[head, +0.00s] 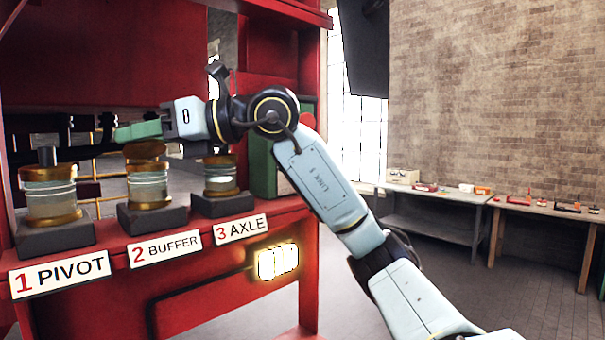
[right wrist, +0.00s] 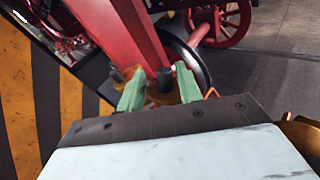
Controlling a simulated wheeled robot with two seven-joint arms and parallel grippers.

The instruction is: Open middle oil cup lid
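The middle oil cup (head: 149,189), a glass cup with brass bands, stands on a dark block above the "2 BUFFER" label. Its brass lid (head: 145,149) sits visibly higher than the cup's upper brass band, just under my right gripper (head: 138,132). The head view hides the knob behind the fingers. My left gripper is not in view.
The pivot cup (head: 50,195) stands left of the middle cup and the axle cup (head: 220,176) close to its right. A red post bounds the shelf at right. A lit lamp (head: 278,262) is below. Worktables (head: 440,198) stand far off at right.

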